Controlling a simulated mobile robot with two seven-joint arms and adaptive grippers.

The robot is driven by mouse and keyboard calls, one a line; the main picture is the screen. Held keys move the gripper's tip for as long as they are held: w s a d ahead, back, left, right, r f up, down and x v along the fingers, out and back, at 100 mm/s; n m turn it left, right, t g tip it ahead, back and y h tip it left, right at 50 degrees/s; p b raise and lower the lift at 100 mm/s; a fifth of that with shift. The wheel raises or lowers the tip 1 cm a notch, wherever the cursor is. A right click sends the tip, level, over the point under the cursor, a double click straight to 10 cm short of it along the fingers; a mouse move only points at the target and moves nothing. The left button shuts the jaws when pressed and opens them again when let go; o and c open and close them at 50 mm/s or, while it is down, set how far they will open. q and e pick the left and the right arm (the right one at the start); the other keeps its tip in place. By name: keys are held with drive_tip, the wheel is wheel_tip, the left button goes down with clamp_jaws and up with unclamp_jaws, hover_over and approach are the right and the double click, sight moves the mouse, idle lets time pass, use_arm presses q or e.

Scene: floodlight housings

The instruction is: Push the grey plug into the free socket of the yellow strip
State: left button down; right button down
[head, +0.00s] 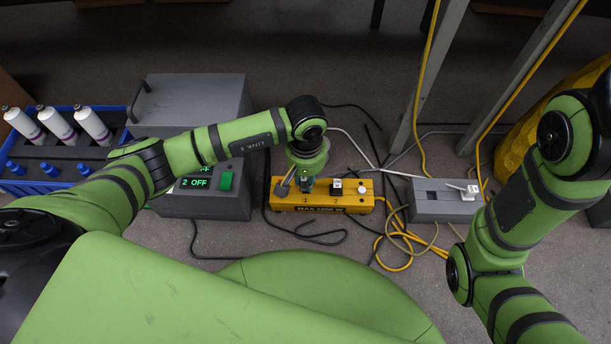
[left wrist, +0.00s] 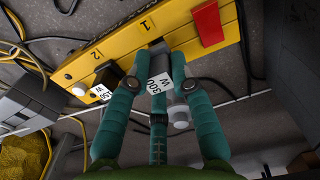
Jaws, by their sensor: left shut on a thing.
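The yellow strip (head: 355,207) lies on the floor in the middle of the head view; it also shows in the left wrist view (left wrist: 120,58). Its socket places are marked 1 and 2. A black plug with a white label (head: 336,187) stands at place 2. My left gripper (left wrist: 157,88) points down over place 1, its teal fingers shut on the grey plug (left wrist: 157,48), which carries a white "300 W" label. The grey plug is at the strip beside mark 1; whether its pins are inside the socket is hidden. My right gripper is out of view.
A red switch (left wrist: 207,22) sits beside mark 1. A grey box with a green display (head: 200,95) stands left, beside a blue crate (head: 60,185) of bottles. A smaller grey box (head: 440,210) with a white plug is right. Loose cables (head: 395,245) lie around the strip.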

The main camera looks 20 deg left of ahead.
use_arm(q)
drive_tip(key=shift+f+b, duration=0.95)
drive_tip(key=shift+f, duration=0.2)
drive_tip(key=c, duration=1)
unclamp_jaws()
drive_tip(key=shift+r+p, duration=2.7)
drive_tip(key=shift+r, duration=0.9)
drive_tip(key=shift+f, duration=0.1)
